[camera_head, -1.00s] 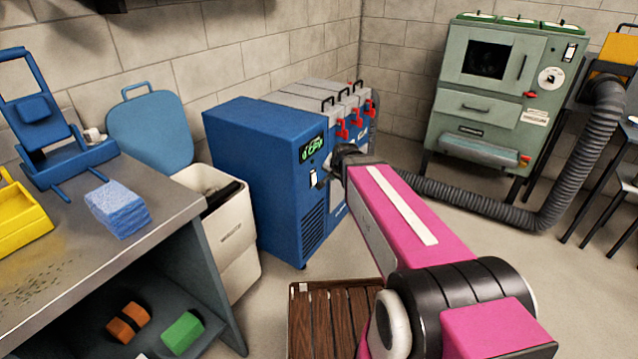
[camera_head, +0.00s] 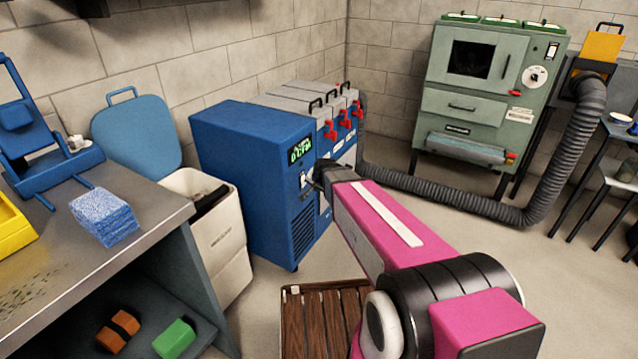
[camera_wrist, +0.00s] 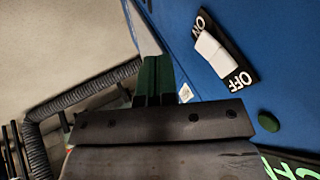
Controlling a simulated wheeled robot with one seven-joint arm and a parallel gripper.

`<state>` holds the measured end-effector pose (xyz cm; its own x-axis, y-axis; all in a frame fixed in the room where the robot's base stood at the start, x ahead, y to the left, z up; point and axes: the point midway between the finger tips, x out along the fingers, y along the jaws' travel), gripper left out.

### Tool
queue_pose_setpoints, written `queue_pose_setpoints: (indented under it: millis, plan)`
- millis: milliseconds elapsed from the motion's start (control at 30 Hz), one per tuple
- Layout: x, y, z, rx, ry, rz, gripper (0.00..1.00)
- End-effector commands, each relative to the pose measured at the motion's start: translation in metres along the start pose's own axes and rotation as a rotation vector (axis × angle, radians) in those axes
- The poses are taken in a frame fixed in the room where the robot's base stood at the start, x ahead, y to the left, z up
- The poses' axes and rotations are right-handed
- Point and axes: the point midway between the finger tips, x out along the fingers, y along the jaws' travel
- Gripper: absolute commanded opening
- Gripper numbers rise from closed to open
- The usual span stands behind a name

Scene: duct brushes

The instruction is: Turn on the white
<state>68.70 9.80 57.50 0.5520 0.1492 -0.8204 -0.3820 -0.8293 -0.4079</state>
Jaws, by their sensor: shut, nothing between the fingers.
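A white rocker switch (camera_wrist: 211,51) sits on a black plate marked ON and OFF, on the blue face of a cabinet (camera_head: 235,165). It shows small in the head view (camera_head: 304,180). Which side is pressed in, I cannot tell for sure. My gripper (camera_wrist: 152,66) is shut and empty, its dark green fingers together. In the wrist view it is left of the switch, apart from it in the picture. In the head view my gripper (camera_head: 317,177) is just right of the switch, close to the cabinet front. The exact gap is unclear.
A display (camera_head: 300,151) with green lit characters is above the switch. A hose (camera_head: 450,203) runs along the floor to the right. A white bin (camera_head: 222,240), a workbench (camera_head: 150,205) and a wooden pallet (camera_head: 320,315) stand nearby.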

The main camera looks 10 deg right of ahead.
Motion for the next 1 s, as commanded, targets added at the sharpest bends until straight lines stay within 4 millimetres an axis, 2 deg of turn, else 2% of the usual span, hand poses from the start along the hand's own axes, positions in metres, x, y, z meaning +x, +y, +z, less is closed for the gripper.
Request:
queue_pose_setpoints:
  millis: [33,100,300,1000]
  plan:
    - [0.005,-0.010,-0.001,-0.002,0.000,-0.002,0.00]
    - [0.009,-0.018,0.000,-0.003,0.001,-0.002,0.00]
    - [0.016,-0.029,0.001,-0.001,0.001,-0.002,0.00]
    - [0.021,-0.035,0.002,0.000,0.001,-0.001,0.00]
